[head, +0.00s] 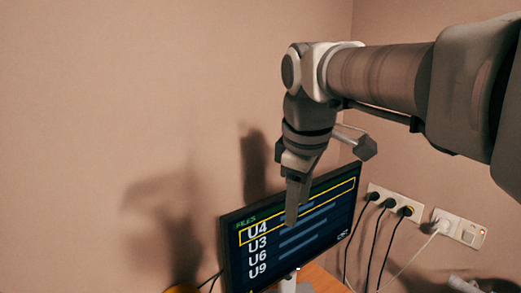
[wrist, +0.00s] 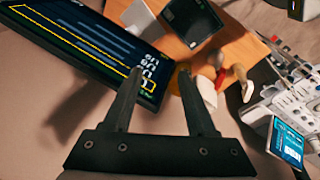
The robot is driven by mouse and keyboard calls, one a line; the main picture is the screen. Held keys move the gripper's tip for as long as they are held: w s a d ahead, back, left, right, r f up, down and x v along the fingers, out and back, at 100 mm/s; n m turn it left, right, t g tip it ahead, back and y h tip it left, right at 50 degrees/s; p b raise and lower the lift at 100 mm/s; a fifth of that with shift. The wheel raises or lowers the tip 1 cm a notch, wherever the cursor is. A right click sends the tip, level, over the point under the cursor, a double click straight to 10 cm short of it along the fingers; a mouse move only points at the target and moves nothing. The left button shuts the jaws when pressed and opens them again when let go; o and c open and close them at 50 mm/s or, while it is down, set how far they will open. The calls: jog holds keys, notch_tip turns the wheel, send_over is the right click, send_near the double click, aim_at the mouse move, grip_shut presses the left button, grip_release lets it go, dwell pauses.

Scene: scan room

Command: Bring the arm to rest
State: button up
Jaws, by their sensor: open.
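My arm reaches in from the right in the head view and bends down at the wrist. My gripper (head: 292,222) points down in front of the monitor and covers part of its screen. In the wrist view my gripper (wrist: 160,82) has its two fingers apart, with nothing between them. The monitor (head: 318,238) shows a list, U4, U3, U6 and U9, with a yellow frame around the U4 row. It also shows tilted at the upper left of the wrist view (wrist: 70,45). I cannot tell how far the fingertips are from the screen.
A wooden desk (wrist: 243,52) bears a dark box-like thing (wrist: 196,20) and small red and white items (wrist: 207,90). A device with a blue screen (wrist: 287,142) is at right. Wall sockets (head: 417,208) hold plugs with hanging cables. The wall left of the monitor is bare.

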jog(key=s+d+f+m+t, duration=0.1)
jog(key=s+d+f+m, duration=0.2)
jog(key=s+f+m, duration=0.2)
jog(key=s+d+f+m+t, duration=0.1)
jog(key=s+d+f+m, duration=0.3)
jog(key=s+m, duration=0.3)
jog(key=shift+s+d+f+t, duration=0.3)
jog(key=shift+s+f, duration=0.5)
jog(key=shift+s, duration=0.25)
jog(key=shift+a, duration=0.15)
